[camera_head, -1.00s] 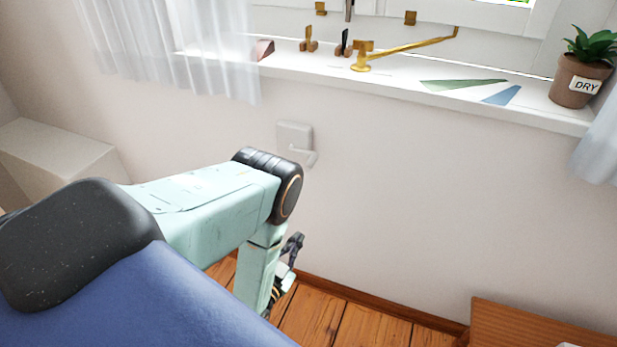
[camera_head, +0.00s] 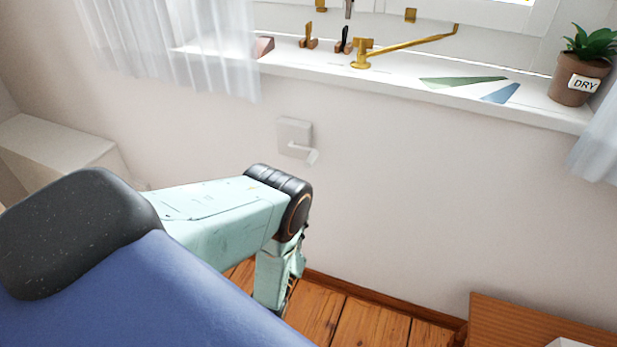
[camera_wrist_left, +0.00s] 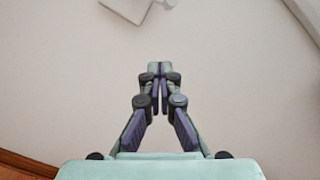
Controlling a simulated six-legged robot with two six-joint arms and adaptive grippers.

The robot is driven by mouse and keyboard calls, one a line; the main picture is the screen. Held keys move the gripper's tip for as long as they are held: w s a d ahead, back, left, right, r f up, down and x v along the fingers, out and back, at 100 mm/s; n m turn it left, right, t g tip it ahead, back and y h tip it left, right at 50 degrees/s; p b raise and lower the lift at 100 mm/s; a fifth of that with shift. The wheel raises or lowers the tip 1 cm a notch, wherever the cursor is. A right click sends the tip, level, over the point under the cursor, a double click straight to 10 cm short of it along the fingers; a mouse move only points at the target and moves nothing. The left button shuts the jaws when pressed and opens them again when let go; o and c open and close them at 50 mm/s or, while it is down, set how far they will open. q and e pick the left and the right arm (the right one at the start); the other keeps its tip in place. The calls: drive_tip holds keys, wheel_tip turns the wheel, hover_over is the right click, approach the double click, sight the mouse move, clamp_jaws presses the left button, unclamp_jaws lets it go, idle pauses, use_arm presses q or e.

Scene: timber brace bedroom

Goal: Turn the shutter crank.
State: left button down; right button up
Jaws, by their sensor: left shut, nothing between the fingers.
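The shutter crank is a small white box (camera_head: 294,136) on the wall below the sill, with a short white handle (camera_head: 313,156) at its lower right. In the left wrist view the box (camera_wrist_left: 128,7) is cut off by the top edge, and only a bit of the handle (camera_wrist_left: 170,3) shows. My left gripper (camera_wrist_left: 159,68) is shut and empty in front of bare wall, below the crank in that picture and apart from it. In the head view my left arm reaches in below the crank and its gripper is hidden. My right gripper is not in view.
A sheer curtain (camera_head: 170,45) hangs at left. A wooden table (camera_head: 530,325) stands at lower right. The wall around the crank is clear.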

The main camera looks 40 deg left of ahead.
use_arm(q)
drive_tip(key=w+a+r+m+b, duration=0.3)
drive_tip(key=w+r, duration=0.3)
drive_tip(key=w, duration=0.3)
drive_tip(key=shift+a+r+m, duration=0.2)
drive_tip(key=shift+a+m, duration=0.1)
drive_tip(key=shift+a, duration=0.2)
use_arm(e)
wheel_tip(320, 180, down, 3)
use_arm(q)
drive_tip(key=shift+w, duration=0.1)
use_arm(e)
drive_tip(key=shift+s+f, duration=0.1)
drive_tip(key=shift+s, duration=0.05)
use_arm(q)
drive_tip(key=shift+r+n+y, duration=0.25)
drive_tip(key=shift+n+y, duration=0.15)
drive_tip(key=shift+n, duration=0.5)
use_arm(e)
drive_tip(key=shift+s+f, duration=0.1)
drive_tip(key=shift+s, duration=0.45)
